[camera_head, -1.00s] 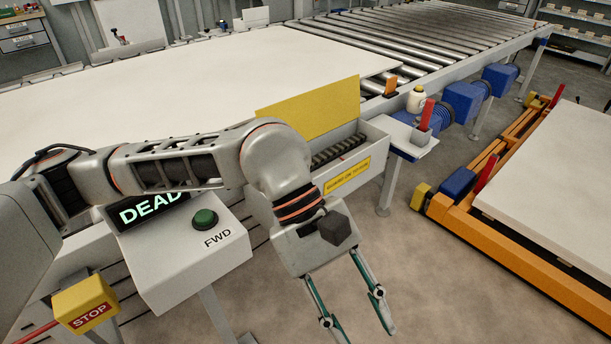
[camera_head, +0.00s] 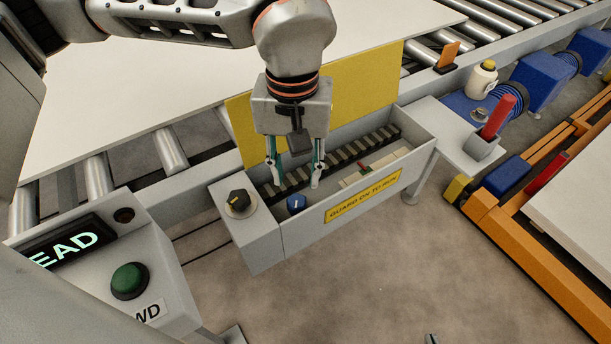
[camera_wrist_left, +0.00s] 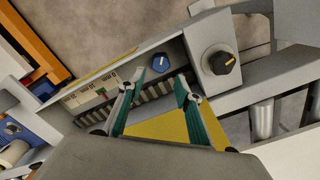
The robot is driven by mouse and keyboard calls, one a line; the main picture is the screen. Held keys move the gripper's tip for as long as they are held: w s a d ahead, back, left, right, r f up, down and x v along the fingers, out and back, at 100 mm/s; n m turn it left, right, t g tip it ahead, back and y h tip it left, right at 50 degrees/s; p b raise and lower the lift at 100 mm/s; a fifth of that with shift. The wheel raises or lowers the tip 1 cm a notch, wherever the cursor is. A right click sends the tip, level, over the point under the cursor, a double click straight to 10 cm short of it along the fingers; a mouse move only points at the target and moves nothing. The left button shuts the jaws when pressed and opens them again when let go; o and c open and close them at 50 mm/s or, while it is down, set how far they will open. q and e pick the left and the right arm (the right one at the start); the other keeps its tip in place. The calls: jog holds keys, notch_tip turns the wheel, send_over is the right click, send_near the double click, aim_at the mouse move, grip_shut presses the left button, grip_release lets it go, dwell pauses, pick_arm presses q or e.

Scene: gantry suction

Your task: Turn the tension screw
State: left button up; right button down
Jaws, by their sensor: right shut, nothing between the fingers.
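A blue knob with a white mark (camera_head: 296,203), which looks like the tension screw, sits inside an open grey trough (camera_head: 330,226) at its left end. It also shows in the wrist view (camera_wrist_left: 160,63). My left gripper (camera_head: 295,176) points down over the trough, open and empty, its fingertips just behind the blue knob in the head view. I cannot tell how far above it they are. Only a tip of my right gripper (camera_head: 432,339) shows at the bottom edge.
A black knob with a yellow pointer (camera_head: 238,201) sits on the box left of the trough. A yellow guard panel (camera_head: 350,98) stands behind it. A green button (camera_head: 130,280) is at lower left. A red handle (camera_head: 498,117) and white bottle (camera_head: 481,79) stand at right.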

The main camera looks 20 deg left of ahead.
aim_at(296, 200)
pick_arm(q)
jog(key=f+b, duration=0.1)
jog(key=f, duration=0.6)
jog(key=shift+s+f+b, duration=0.2)
jog(key=shift+f+b, duration=0.15)
jog(key=shift+b, duration=0.05)
jog(key=c, duration=0.8)
